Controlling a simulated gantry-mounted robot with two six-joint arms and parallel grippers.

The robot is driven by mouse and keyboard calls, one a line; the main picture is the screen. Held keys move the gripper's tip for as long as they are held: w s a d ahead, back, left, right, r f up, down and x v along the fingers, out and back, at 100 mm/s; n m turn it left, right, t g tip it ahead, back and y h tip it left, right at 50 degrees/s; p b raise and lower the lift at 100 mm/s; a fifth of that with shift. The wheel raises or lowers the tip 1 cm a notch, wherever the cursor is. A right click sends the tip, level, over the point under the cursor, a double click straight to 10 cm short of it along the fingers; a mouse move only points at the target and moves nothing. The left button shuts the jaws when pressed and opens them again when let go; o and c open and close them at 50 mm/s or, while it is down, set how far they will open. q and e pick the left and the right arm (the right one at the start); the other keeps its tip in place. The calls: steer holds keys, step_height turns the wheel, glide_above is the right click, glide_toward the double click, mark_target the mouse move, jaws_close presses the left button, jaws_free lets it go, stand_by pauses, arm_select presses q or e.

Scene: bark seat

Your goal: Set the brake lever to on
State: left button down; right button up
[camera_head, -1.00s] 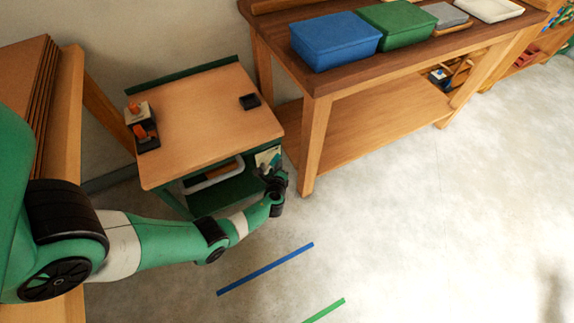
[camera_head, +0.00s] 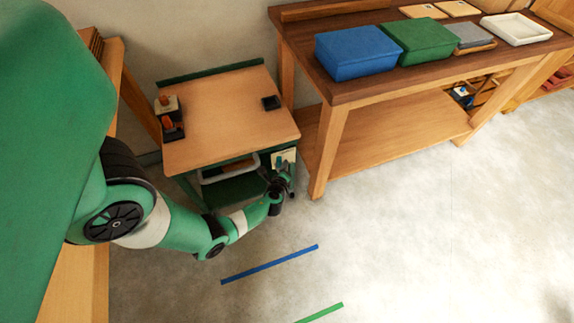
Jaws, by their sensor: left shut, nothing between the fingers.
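A small cart with a wooden top (camera_head: 225,115) and a green frame stands against the wall. A pale plate (camera_head: 284,158) is on its front right corner, below the top. My left gripper (camera_head: 283,170) is shut and empty, right at this plate and partly in front of it. I cannot make out a brake lever for certain; the gripper may hide it, so its setting cannot be told. I cannot tell whether the gripper touches anything there. My right gripper is out of view.
A workbench (camera_head: 345,93) with blue (camera_head: 355,55) and green (camera_head: 418,42) bins stands to the right. Floor in front is clear, with blue (camera_head: 270,264) and green tape strips.

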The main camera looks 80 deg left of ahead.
arm_select(q)
steer(key=shift+s, duration=0.1)
stand_by(0.5)
steer(key=d+p, duration=0.1)
steer(key=d, duration=0.7)
steer(key=shift+d, duration=0.1)
